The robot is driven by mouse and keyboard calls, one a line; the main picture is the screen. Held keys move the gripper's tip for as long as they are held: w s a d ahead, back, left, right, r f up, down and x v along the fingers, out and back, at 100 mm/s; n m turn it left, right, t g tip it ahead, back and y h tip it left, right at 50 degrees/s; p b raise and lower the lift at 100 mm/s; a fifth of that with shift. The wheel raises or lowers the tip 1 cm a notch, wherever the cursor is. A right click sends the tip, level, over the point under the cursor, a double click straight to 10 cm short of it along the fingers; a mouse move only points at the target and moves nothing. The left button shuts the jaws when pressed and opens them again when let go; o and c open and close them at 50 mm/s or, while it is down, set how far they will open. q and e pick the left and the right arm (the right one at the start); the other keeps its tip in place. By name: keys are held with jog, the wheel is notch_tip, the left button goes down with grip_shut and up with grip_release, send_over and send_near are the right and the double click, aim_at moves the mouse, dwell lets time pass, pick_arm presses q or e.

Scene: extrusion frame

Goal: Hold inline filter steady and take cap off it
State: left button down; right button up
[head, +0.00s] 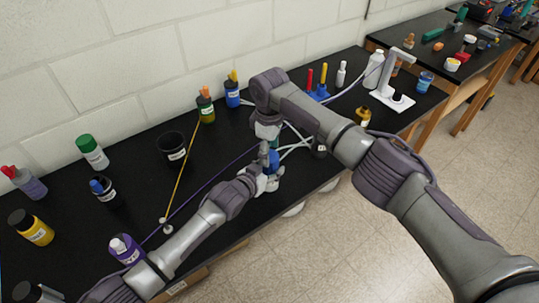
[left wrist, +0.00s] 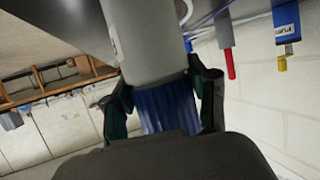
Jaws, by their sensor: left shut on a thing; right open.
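The inline filter (head: 273,163) appears in the head view as a small blue part with a grey piece above it. It is partly hidden by my grippers. My left gripper (head: 271,178) is shut on it. In the left wrist view, my left fingers (left wrist: 165,105) lie on both sides of a blue ribbed part (left wrist: 167,106), joined to a wide pale grey cylinder (left wrist: 148,40). I cannot tell which part is the cap. My right gripper (head: 267,132) is open, just above the filter. Its fingertips are hard to make out, and I cannot tell whether they touch it.
Pale tubes (head: 296,143) run beside the filter on the right. A black cup (head: 172,147), a green bottle (head: 205,108) and a blue bottle (head: 232,93) stand behind and left. A purple bottle (head: 125,248) stands near the front edge. A white stand (head: 392,95) is at the right.

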pick_arm(q)
jog(key=shift+f, duration=0.1)
pick_arm(e)
notch_tip(320, 180, up, 2)
jog(key=shift+r+m, duration=0.15)
jog(key=shift+m, duration=1.05)
jog(key=shift+f, duration=3.8)
jog(key=c, duration=1)
jog(key=n, duration=0.3)
pick_arm(q)
jog(key=shift+a, duration=0.1)
pick_arm(e)
jog(key=o, duration=1.3)
